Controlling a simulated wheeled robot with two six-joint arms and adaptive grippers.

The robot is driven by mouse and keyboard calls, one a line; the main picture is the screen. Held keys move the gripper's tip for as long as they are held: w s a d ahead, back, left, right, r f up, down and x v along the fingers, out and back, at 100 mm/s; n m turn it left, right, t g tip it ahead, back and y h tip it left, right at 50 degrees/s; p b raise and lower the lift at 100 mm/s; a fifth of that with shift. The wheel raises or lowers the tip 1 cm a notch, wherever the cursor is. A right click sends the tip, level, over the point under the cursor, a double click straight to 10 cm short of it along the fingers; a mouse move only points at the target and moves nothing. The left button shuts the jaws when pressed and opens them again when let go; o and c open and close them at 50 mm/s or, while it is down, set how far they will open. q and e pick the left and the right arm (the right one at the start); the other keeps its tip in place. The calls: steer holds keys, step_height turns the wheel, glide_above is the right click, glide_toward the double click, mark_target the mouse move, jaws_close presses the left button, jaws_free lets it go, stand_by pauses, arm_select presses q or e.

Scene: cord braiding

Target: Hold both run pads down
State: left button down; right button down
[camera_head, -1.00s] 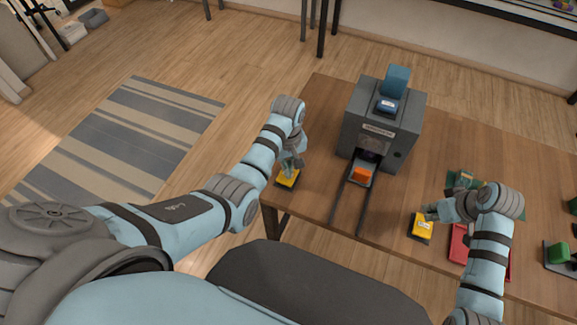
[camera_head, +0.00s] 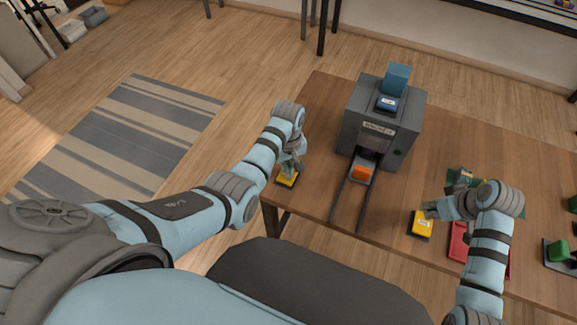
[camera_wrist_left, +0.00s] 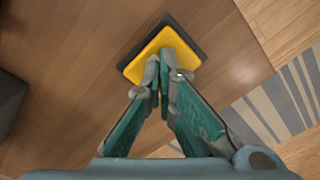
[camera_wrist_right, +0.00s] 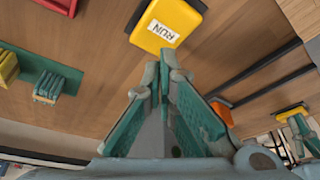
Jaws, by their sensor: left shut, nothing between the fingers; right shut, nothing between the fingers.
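The left run pad (camera_head: 287,181) is a yellow block on a dark base near the table's left edge. My left gripper (camera_head: 288,172) is shut and points down at it. In the left wrist view the fingertips (camera_wrist_left: 161,72) overlap the yellow top (camera_wrist_left: 168,52); I cannot tell whether they press it. The right run pad (camera_head: 421,225) is yellow with a white label, which reads RUN in the right wrist view (camera_wrist_right: 166,24). My right gripper (camera_head: 427,209) is shut and empty at its far edge.
A grey machine (camera_head: 377,125) stands between the pads, a blue piece on top. An orange block (camera_head: 361,172) sits at its opening, with two dark rails (camera_head: 339,204) running forward. A red tray (camera_head: 458,243) and a green holder (camera_head: 557,253) lie to the right.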

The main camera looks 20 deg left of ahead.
mark_target(422, 216)
steer(key=shift+f, duration=1)
steer(key=shift+f, duration=0.85)
